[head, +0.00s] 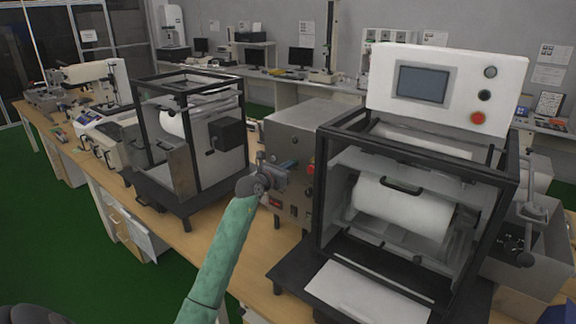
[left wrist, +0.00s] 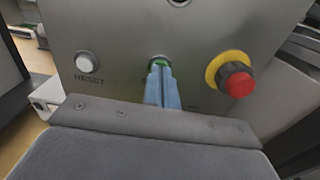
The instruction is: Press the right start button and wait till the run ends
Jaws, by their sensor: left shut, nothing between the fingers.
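A grey metal control box (head: 300,125) stands on the wooden bench, just left of the right-hand machine (head: 400,205). In the left wrist view its front panel (left wrist: 120,30) carries a green button (left wrist: 159,61), a white button (left wrist: 87,62) marked RESET and a red knob (left wrist: 238,82) on a yellow ring. My left gripper (head: 287,167) is at this panel. Its blue fingers (left wrist: 161,75) are closed together, empty, with tips at the green button and covering part of it. I cannot tell how far the button is pressed. My right gripper is not in view.
The right machine has a black frame, a white roller and a white panel with a screen (head: 422,84). A second framed machine (head: 190,140) stands to the left. More devices line the bench (head: 190,232) farther left. Green floor lies open at the left.

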